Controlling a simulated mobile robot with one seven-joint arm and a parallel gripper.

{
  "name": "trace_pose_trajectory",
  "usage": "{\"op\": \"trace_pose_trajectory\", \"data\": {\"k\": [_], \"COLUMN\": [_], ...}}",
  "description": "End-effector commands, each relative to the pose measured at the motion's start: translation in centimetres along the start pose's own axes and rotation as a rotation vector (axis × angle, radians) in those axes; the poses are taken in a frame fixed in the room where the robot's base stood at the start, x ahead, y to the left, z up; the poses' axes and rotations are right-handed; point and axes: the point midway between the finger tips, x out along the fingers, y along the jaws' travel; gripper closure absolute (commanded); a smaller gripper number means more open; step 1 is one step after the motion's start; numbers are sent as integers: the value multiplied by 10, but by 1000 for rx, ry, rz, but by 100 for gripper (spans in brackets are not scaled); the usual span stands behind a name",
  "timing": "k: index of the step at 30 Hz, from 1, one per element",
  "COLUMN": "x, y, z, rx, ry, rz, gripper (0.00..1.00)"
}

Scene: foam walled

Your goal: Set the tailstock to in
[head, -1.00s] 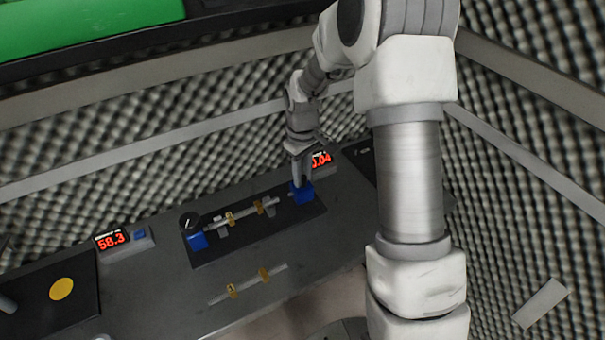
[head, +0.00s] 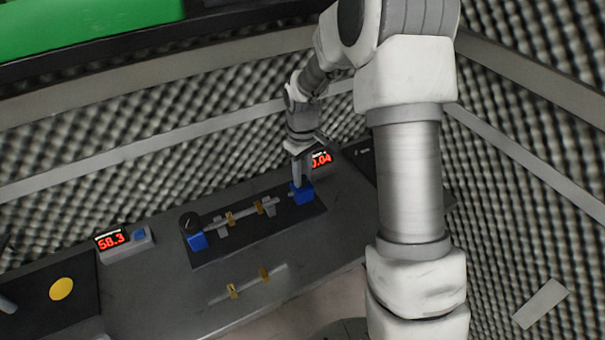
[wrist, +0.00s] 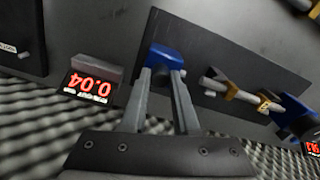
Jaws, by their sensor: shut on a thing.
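The tailstock is a blue block (head: 302,194) at the right end of a black base plate (head: 262,234). A grey shaft (head: 246,214) with orange collars lies along the plate, its right end near the blue block. My gripper (head: 299,182) reaches down onto this block from above and is shut on it. In the wrist view the two fingers (wrist: 160,77) meet the near end of the blue block (wrist: 168,58), partly hiding it. Another blue block (head: 198,241) with a black knob stands at the left end of the plate.
A red display reading 0.04 (head: 321,160) stands close behind my gripper. Another display reading 58.3 (head: 110,240) is at the left. A second collared shaft (head: 250,284) lies in front on the grey bench. Foam walls (head: 530,200) enclose the bench.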

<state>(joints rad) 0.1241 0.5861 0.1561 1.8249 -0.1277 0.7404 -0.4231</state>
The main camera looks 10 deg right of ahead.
Motion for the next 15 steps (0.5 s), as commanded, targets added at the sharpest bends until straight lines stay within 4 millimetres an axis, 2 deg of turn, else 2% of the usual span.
{"op": "trace_pose_trajectory", "data": {"k": [15], "x": [0], "y": [-3], "z": [-1], "rx": [-2], "ry": [1], "rz": [1], "gripper": [100]}}
